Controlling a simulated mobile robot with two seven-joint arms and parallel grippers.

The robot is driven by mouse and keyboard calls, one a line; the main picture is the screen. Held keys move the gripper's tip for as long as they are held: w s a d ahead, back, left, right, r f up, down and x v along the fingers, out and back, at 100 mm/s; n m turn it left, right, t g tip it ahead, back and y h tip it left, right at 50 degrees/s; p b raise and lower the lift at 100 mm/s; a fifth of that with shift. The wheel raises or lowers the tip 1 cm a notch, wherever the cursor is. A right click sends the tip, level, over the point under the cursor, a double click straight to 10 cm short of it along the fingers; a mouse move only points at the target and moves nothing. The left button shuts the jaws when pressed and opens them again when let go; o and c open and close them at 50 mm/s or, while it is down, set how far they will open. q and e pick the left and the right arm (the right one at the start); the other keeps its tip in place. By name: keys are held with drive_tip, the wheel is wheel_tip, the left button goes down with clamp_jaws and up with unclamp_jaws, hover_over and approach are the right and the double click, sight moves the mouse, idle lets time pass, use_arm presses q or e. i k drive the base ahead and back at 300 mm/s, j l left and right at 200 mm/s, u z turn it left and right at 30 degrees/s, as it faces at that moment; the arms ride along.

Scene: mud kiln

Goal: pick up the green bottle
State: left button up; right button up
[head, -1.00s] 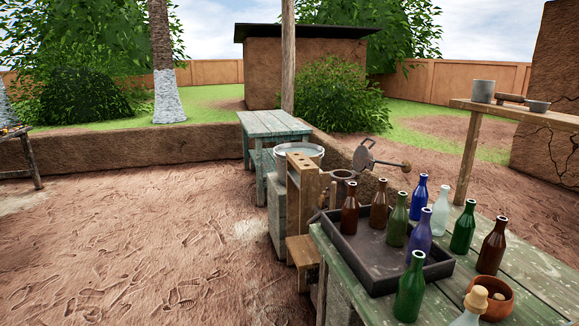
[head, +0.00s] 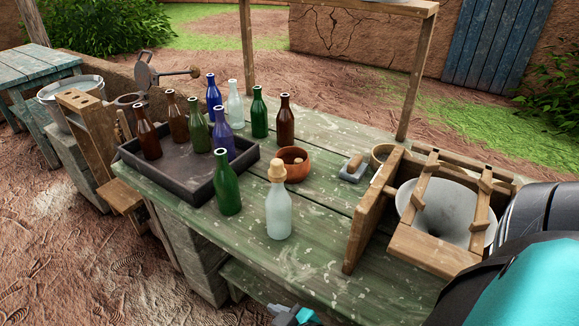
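A bright green bottle (head: 228,188) stands upright on the green worktable (head: 330,235), just outside the front right corner of the dark tray. A second dark green bottle (head: 259,114) stands behind the tray. An olive-green bottle (head: 197,128) stands in the tray. No gripper fingers show. A small teal and grey part of mine is cut off at the bottom edge, and I cannot tell which arm it belongs to. A large teal and black part of mine fills the lower right corner. No bottle is held in view.
The dark tray (head: 172,193) also holds brown and blue bottles. A corked clear bottle (head: 279,210) and a terracotta bowl (head: 291,163) stand right of the front green bottle. A wooden frame with a metal funnel (head: 445,210) stands at right. The table front is mostly clear.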

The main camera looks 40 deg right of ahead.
sight(226, 183)
drive_tip(key=i+j+z, duration=0.2)
drive_tip(key=z, duration=0.15)
drive_tip(key=i+j+z, duration=0.15)
drive_tip(key=j+z, duration=0.15)
drive_tip(key=i+j+z, duration=0.1)
drive_tip(key=j+z, duration=0.6)
drive_tip(key=i+j, duration=0.05)
